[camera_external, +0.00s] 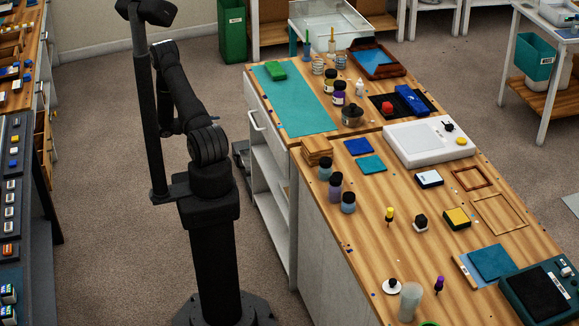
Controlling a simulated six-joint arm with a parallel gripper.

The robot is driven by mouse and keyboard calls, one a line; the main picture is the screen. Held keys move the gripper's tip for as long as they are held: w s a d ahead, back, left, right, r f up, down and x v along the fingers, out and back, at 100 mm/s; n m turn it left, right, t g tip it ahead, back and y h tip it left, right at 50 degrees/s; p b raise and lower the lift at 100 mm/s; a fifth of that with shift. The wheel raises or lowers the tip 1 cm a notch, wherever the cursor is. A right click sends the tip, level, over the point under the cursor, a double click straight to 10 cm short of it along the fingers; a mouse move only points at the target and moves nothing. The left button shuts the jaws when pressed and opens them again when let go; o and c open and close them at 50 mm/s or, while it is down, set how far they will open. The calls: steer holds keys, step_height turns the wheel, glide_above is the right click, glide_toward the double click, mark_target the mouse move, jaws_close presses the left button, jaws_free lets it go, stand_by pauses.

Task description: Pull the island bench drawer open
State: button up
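The island bench (375,140) has a wooden top and pale grey sides, and runs from the upper middle to the lower right. Its drawer (268,128) is at the far left end, just below the top, with a light bar handle (256,121) on its front. The drawer front looks flush with the bench, so it appears closed. My arm stands to the left of the bench, folded up beside a black pole. My gripper is mostly hidden behind the pole and the arm, left of the drawer and apart from the handle. Its fingers cannot be made out.
Open shelves (270,190) lie below the drawer. A teal mat (295,98) covers the bench top above it, with bottles, cups and trays farther right. Another bench (12,190) stands at the left edge. A green bin (232,32) stands behind.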

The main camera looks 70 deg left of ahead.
steer(key=r+m, duration=0.1)
steer(key=m, duration=0.3)
steer(key=m+g, duration=0.1)
steer(key=m, duration=0.3)
glide_toward(252, 119)
steer(key=x, duration=1)
steer(key=shift+a+f, duration=0.3)
steer(key=shift+a, duration=0.05)
steer(key=shift+c, duration=0.3)
jaws_close()
